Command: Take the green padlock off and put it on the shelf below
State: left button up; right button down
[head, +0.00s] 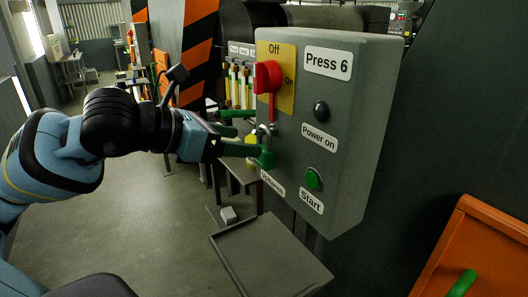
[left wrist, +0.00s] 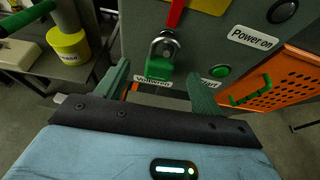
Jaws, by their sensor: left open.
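The green padlock (head: 266,157) hangs by its metal shackle below the red switch handle (head: 268,78) on the grey Press 6 box (head: 345,110). In the left wrist view the padlock (left wrist: 158,69) is upright, its shackle through a metal loop. My left gripper (head: 245,133) is open and empty in front of the box. Its green fingers (left wrist: 158,78) lie left and right of the padlock in the wrist view, with gaps on both sides; the exact depth is hard to tell. The grey shelf (head: 270,262) is below the box. My right gripper is not in view.
The box front carries a black Power on lamp (head: 321,110) and a green Start button (head: 313,179). An orange panel with a green handle (head: 462,284) is at lower right. A yellow container (left wrist: 70,46) stands at left in the wrist view. The shelf top looks clear.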

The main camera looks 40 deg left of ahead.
aim_at(265, 146)
pick_arm(q)
jog(key=p+x, duration=0.2)
jog(key=x, duration=0.2)
jog(key=shift+w+d+f, duration=0.2)
jog(key=shift+d+f, duration=0.05)
jog(key=shift+f, duration=0.05)
jog(key=shift+w+d+f, duration=0.1)
jog(key=shift+w+f, duration=0.1)
jog(key=shift+f, duration=0.05)
jog(key=shift+c, duration=0.6)
jog(key=c, duration=1)
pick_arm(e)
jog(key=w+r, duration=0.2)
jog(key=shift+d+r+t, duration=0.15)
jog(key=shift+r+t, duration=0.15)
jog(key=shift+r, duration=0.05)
